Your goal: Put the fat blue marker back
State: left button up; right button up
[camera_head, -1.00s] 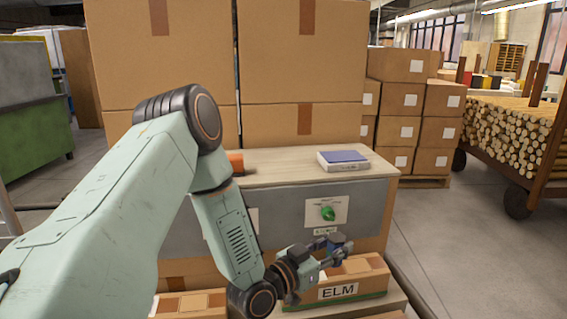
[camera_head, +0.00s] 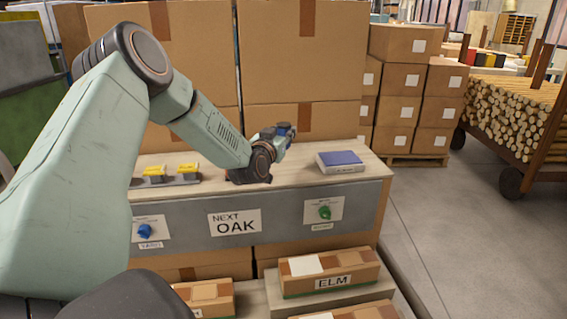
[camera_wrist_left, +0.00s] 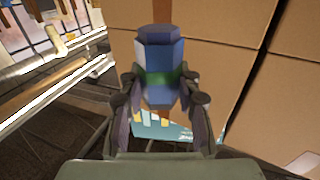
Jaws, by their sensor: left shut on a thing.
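My left gripper (camera_head: 276,134) is shut on the fat blue marker (camera_wrist_left: 158,65). The marker is a thick blue, faceted piece with a green band around its middle, and the two fingers of the gripper (camera_wrist_left: 160,102) clasp its sides in the left wrist view. In the head view the gripper is above the back of the pale wooden bench top (camera_head: 300,175), in front of the big cartons. A dark low rack (camera_head: 190,181) with two yellow-topped blocks (camera_head: 154,172) stands on the bench left of the gripper. My right gripper is not in view.
A blue-topped block or book (camera_head: 340,162) lies on the right of the bench. The bench front has a blue knob (camera_head: 145,231), a green knob (camera_head: 324,212) and a NEXT OAK sign (camera_head: 235,222). An ELM carton (camera_head: 330,283) lies below. Large cartons (camera_head: 300,60) stand behind.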

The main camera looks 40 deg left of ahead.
pick_arm(q)
notch_tip(320, 180, down, 4)
jog(key=shift+a+f+b, duration=0.1)
jog(key=shift+b, duration=0.25)
notch_tip(320, 180, down, 3)
jog(key=shift+r+b, duration=0.1)
jog(key=shift+b, duration=0.25)
jog(key=shift+f, duration=0.45)
jog(key=shift+f, duration=0.1)
jog(key=o, duration=1.1)
jog(key=shift+o, duration=0.2)
